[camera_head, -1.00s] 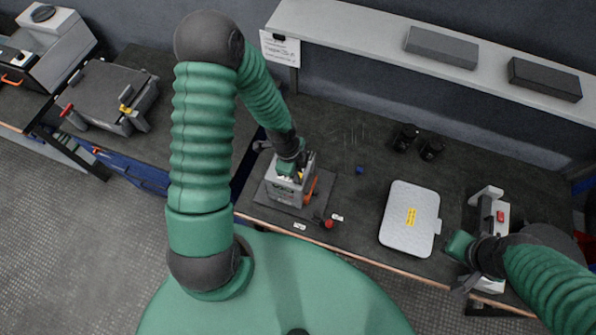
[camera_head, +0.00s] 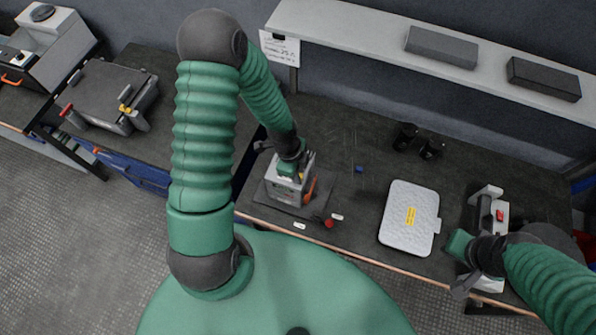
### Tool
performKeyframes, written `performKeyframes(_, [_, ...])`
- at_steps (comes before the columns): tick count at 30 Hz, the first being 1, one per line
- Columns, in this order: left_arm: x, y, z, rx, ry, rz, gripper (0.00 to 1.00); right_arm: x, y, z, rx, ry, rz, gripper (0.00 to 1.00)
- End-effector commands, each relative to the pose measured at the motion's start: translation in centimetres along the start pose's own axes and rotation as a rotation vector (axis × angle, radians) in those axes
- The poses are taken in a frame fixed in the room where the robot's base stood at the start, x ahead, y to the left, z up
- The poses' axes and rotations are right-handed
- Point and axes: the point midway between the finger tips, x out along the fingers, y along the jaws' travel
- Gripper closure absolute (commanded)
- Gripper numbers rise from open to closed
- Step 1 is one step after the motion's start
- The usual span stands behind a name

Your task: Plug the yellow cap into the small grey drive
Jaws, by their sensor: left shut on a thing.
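The small grey drive (camera_head: 288,191) stands on a dark mat on the bench, left of centre, with an orange part on its right side. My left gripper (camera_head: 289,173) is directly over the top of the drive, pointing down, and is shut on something. The yellow cap is not clearly visible now; the gripper hides the spot between its fingers and the drive's top. I cannot tell whether the cap is seated. My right gripper (camera_head: 462,266) is at the bench's front right, beside a grey device; its fingers are too unclear to judge.
A silver case with a yellow label (camera_head: 410,217) lies right of the drive. A red-ended tool (camera_head: 328,223) lies at the mat's front. Black cylinders (camera_head: 431,150) and a small blue item (camera_head: 360,169) stand behind. A grey device with a red button (camera_head: 500,215) is at right.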

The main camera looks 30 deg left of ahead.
Motion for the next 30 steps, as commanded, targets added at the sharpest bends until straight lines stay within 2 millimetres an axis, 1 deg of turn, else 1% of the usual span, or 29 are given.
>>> performKeyframes(5, [-0.14,-0.06,0.25,-0.002,0.0,0.0,1.0,-0.43,0.0,-0.1,0.0,0.0,0.0,1.0])
performKeyframes(22, [-0.06,-0.08,0.27,-0.001,0.0,0.0,1.0,-0.37,0.0,-0.09,0.0,0.0,0.0,1.0])
performKeyframes(30, [-0.12,-0.07,0.31,-0.001,0.003,0.004,1.0,-0.85,0.0,-0.2,0.0,0.0,0.0,1.0])
